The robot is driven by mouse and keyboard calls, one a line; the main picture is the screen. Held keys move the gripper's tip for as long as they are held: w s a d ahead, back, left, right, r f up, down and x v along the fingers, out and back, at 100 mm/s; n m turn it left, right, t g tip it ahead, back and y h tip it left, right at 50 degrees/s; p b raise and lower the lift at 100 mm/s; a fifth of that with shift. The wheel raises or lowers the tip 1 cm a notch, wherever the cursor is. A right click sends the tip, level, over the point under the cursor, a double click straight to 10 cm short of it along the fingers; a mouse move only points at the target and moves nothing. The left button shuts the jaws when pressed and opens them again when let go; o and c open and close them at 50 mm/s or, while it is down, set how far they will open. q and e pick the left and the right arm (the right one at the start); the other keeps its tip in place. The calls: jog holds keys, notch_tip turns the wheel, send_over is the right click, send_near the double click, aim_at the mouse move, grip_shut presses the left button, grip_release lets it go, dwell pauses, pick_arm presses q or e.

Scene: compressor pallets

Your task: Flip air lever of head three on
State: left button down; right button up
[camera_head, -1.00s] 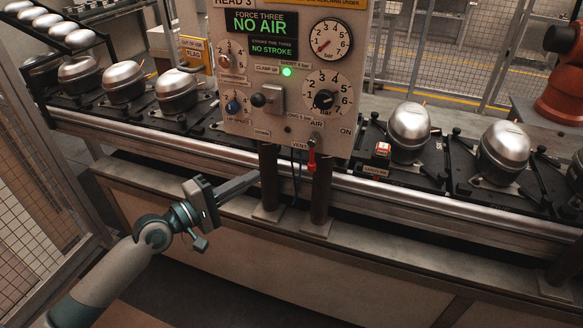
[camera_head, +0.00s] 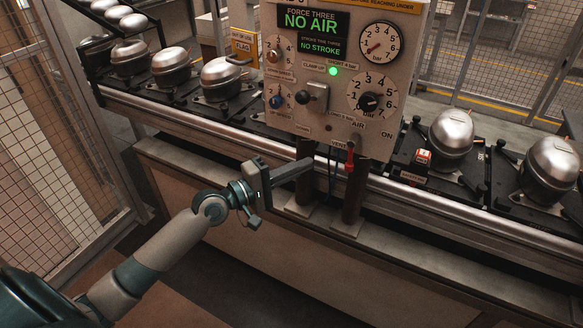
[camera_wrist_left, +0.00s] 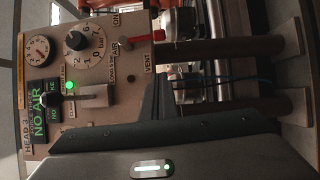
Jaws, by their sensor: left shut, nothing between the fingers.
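The head three panel (camera_head: 290,118) stands upright over the line, with "NO AIR" and "NO STROKE" on its display (camera_head: 312,30). Its red air lever (camera_head: 350,160) hangs straight down at the panel's lower edge, between the VENT and ON labels, on the VENT side. The lever (camera_wrist_left: 147,37) also shows sideways in the left wrist view. My left gripper (camera_head: 310,164) is shut and empty, just below the panel's lower edge and left of the lever, apart from it. Its dark fingers (camera_wrist_left: 157,98) show in the left wrist view. My right gripper is not in view.
Two posts (camera_head: 353,200) carry the panel. A black selector lever (camera_head: 304,97), dials and a lit green lamp (camera_head: 333,71) are on its face. Silver compressors (camera_head: 451,135) on dark pallets stand either side. A metal rail (camera_head: 420,200) runs along the front. Mesh fencing (camera_head: 40,150) is at left.

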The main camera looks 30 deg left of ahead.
aim_at(350, 157)
pick_arm(q)
jog(key=w+d+p, duration=0.3)
jog(key=d, duration=0.3)
jog(key=shift+w+d+r+p, duration=0.15)
jog(key=shift+w+d+p, duration=0.1)
jog(key=shift+d+p, duration=0.15)
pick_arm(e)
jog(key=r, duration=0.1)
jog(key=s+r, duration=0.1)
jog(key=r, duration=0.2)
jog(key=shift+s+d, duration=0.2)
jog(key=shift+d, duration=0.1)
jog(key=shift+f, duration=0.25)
